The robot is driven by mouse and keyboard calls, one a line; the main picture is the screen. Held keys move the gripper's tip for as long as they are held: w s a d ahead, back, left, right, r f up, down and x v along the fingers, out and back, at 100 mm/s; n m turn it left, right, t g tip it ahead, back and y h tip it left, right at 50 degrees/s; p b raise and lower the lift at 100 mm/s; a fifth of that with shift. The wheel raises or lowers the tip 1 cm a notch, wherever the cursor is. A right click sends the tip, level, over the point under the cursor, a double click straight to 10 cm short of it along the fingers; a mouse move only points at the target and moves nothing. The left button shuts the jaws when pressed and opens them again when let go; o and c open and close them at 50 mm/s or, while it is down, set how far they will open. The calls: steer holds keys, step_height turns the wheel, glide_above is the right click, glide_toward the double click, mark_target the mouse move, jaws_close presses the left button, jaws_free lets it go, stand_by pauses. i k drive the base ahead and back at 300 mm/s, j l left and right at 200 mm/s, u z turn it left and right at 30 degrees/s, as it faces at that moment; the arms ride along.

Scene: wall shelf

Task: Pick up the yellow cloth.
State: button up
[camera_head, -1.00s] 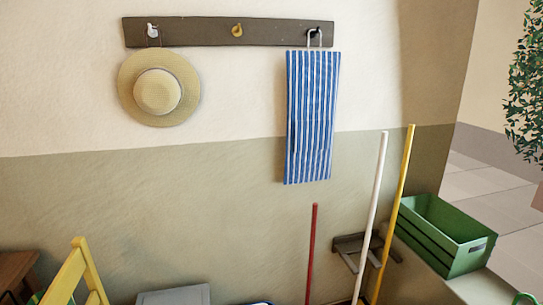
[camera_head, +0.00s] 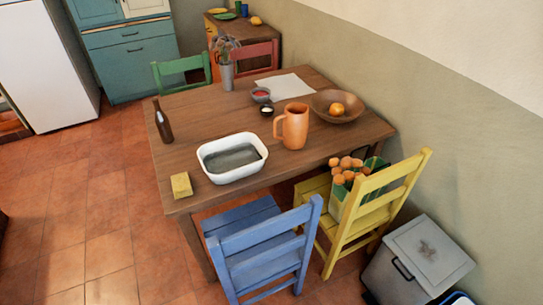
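The yellow cloth (camera_head: 181,186) is a small folded block. It lies on the near left corner of the wooden table (camera_head: 300,166), close to the edge. A white rectangular basin (camera_head: 205,152) with grey contents stands to its right, a little apart from it. My gripper does not show in the head view.
A brown bottle (camera_head: 163,122) and an orange jug (camera_head: 292,126) stand on the table. A blue chair (camera_head: 263,242) and a yellow chair (camera_head: 389,192) are at the near side, with a grey bin (camera_head: 420,255) at the right. The tiled floor (camera_head: 85,215) left of the table is clear.

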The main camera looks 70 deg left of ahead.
mark_target(181, 182)
steer(key=u, duration=0.9)
steer(key=k+u, duration=0.1)
steer(key=u, duration=0.35)
steer(key=l+u, duration=0.1)
steer(key=u, duration=0.75)
steer(key=k+u, duration=0.1)
steer(key=u, duration=0.35)
steer(key=j+u, duration=0.1)
steer(key=u, duration=0.35)
